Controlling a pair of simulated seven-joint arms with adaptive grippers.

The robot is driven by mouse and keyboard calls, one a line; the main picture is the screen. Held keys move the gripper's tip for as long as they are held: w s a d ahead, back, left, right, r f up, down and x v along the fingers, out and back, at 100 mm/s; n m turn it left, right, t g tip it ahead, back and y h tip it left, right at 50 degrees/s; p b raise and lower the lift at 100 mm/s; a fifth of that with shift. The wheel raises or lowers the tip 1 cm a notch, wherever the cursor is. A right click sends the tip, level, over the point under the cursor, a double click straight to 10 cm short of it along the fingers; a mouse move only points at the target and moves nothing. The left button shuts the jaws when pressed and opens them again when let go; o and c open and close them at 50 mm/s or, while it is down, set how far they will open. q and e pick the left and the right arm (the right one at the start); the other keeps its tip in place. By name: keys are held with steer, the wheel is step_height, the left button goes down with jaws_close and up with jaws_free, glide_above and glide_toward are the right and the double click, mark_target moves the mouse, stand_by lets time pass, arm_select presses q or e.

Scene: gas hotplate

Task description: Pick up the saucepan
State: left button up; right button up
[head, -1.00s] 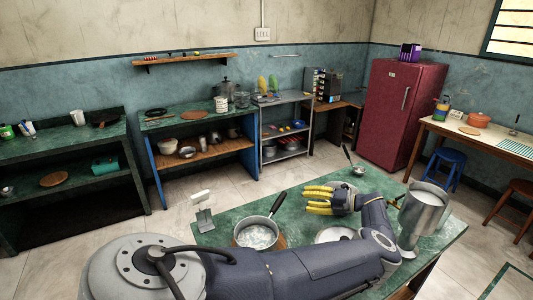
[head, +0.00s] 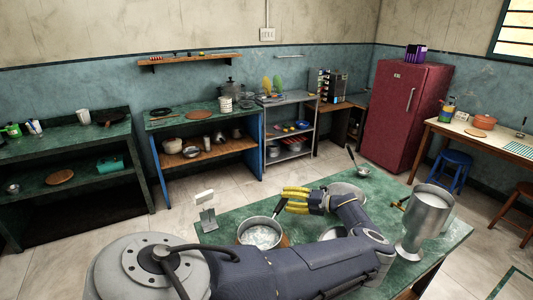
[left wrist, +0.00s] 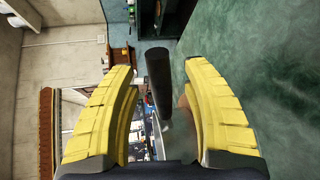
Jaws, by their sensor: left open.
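In the left wrist view the dark handle (left wrist: 157,75) shows between the two open fingers, apart from both. The saucepan's bowl is not clear in that view. My right gripper is not in view.
A ladle (head: 357,165) is at the back edge. My forearm crosses the table's front.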

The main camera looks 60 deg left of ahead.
arm_select(q)
steer(key=shift+s+a+f, duration=0.15)
steer(key=shift+s+a, duration=0.15)
steer(key=shift+a, duration=0.25)
steer(key=shift+c, duration=0.6)
jaws_close()
